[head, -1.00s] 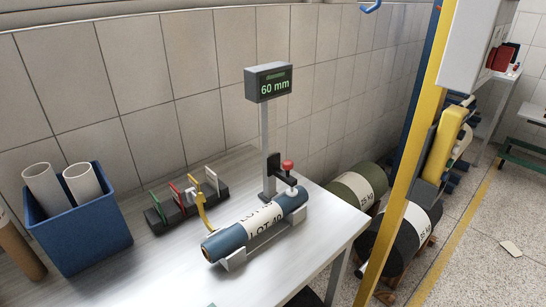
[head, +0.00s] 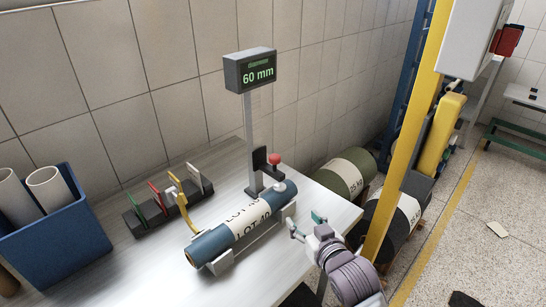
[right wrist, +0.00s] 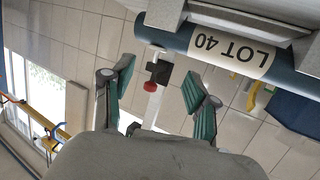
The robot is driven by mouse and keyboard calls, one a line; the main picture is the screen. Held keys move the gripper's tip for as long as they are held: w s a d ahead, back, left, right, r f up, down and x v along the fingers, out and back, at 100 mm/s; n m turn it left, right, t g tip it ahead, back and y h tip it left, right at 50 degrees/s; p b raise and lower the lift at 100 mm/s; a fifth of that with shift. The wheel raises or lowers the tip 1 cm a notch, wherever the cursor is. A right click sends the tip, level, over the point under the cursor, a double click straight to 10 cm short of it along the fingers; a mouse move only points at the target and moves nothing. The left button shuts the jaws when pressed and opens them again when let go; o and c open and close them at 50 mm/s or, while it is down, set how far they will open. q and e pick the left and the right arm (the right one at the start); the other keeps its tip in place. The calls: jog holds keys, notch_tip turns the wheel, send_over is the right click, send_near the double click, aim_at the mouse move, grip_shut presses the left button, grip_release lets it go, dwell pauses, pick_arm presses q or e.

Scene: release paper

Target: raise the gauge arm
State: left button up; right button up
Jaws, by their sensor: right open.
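The gauge stands on a grey post (head: 250,135) with a display (head: 250,70) reading 60 mm. Its gauge arm (head: 260,162) is black with a red knob (head: 274,159), low on the post over the roll's far end, its foot at or very near the surface. The blue roll (head: 208,245) with a white LOT 40 label lies in a cradle. My right gripper (head: 306,223) is open and empty, right of the roll and nearer than the knob. In the right wrist view the red knob (right wrist: 149,87) shows between the spread fingers (right wrist: 162,87). My left gripper is out of view.
A rack of coloured tags (head: 165,205) with a yellow caliper-like piece (head: 182,205) stands left of the roll. A blue bin (head: 50,235) holds white tubes. A yellow post (head: 405,140) and large rolls (head: 345,175) stand right of the table.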

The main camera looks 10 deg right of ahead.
aim_at(277, 161)
jog(key=w+a+r+t+y, duration=0.1)
jog(key=w+r+t, duration=0.2)
jog(key=w+r, duration=0.3)
jog(key=w+a, duration=0.1)
jog(key=w, duration=0.3)
jog(key=w+p, duration=0.1)
jog(key=w, duration=0.3)
jog(key=w+a+r+p, duration=0.1)
jog(key=w, duration=0.3)
jog(key=shift+a, duration=0.3)
grip_shut()
